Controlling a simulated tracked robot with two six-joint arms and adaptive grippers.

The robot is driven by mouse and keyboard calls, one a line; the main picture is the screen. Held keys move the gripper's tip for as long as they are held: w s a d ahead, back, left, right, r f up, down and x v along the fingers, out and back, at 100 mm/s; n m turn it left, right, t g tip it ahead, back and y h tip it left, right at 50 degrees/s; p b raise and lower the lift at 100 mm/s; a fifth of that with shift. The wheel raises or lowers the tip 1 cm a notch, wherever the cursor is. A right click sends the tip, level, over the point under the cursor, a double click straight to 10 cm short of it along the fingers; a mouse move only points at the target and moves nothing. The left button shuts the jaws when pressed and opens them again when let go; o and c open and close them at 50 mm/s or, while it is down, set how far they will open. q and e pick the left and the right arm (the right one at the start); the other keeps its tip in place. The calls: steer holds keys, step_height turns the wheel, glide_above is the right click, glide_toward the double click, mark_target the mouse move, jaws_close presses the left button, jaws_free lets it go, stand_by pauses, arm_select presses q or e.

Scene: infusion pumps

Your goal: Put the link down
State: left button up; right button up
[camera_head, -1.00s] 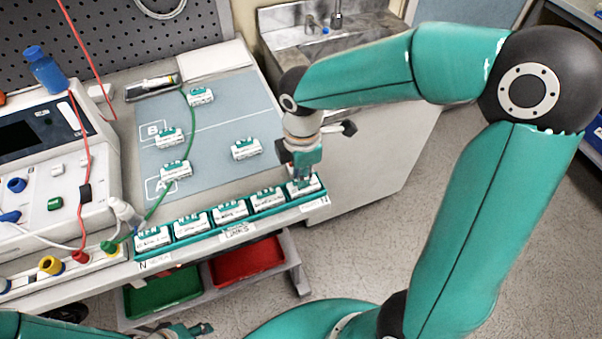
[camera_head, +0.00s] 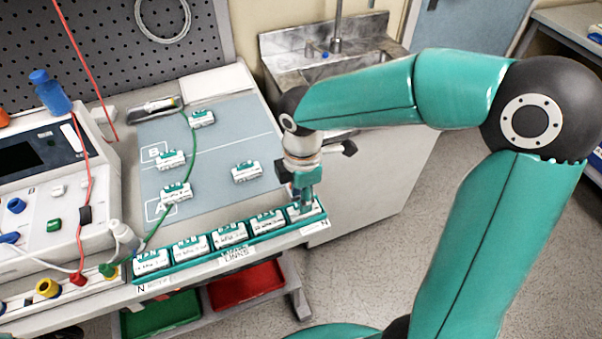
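The link (camera_head: 306,213), a small white and teal block with a printed label, sits at the right end of the teal rack (camera_head: 208,267) along the bench's front edge. My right gripper (camera_head: 304,202) points down onto this link. Its fingers touch or nearly touch the top and partly hide it; I cannot tell whether they grip it. Similar links stand in a row to its left in the rack. Other links lie on the grey-blue mat (camera_head: 225,141), one (camera_head: 246,172) nearest the gripper. My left gripper is out of view.
A pump console (camera_head: 62,190) with cables stands on the left, and a green cable (camera_head: 187,160) crosses the mat. A green bin (camera_head: 160,314) and a red bin (camera_head: 245,288) sit below the bench. A sink (camera_head: 290,66) stands behind.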

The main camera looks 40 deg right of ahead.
step_height(320, 180, up, 11)
steer(key=shift+p, duration=0.3)
stand_by(0.5)
